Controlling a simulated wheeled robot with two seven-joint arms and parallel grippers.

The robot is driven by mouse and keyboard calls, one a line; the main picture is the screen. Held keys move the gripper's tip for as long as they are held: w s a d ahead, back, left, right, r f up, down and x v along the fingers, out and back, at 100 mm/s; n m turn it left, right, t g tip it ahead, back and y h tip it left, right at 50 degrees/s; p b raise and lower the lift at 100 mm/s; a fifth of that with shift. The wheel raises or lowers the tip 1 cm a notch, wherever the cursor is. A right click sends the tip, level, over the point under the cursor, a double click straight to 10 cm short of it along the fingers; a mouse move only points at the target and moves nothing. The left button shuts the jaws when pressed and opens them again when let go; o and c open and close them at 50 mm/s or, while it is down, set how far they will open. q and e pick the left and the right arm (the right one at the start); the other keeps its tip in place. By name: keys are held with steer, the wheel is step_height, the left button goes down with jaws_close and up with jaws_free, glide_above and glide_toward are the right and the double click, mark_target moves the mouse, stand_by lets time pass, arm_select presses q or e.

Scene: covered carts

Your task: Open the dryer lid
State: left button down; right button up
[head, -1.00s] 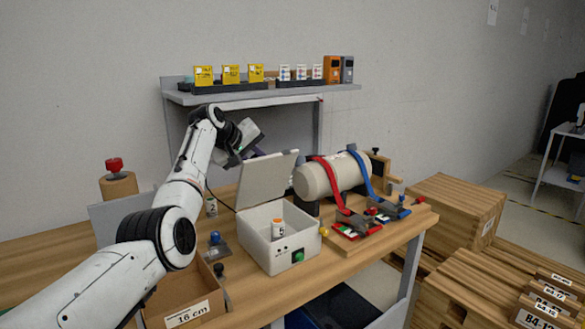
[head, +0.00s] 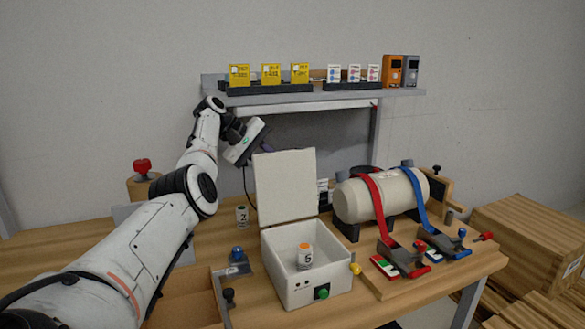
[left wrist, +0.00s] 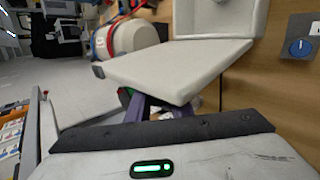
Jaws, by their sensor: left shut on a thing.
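The dryer is a white box (head: 290,276) with a green button, on the wooden workbench. Its flat pale lid (head: 285,188) stands up, hinged at the back edge. A small vial (head: 305,257) with an orange top, marked 5, stands inside. My left gripper (head: 262,140) is behind the lid's upper left edge. In the left wrist view its purple fingers (left wrist: 165,106) are at the edge of the lid (left wrist: 180,68). The gripper is shut on the lid; the fingertips are partly hidden behind it. My right gripper is in neither view.
A white cylinder (head: 366,201) with red and blue straps stands right of the dryer. Another vial (head: 242,216) and a blue knob (head: 238,253) are on the left. A shelf (head: 315,97) with yellow boxes crosses the back. Wooden crates (head: 535,240) stand at the right.

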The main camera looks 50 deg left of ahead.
arm_select(q)
steer(key=shift+d, duration=0.2)
steer(key=c, duration=1.6)
jaws_free()
steer(key=shift+a, duration=0.1)
steer(key=shift+s+a+r, duration=0.1)
steer(key=v, duration=1)
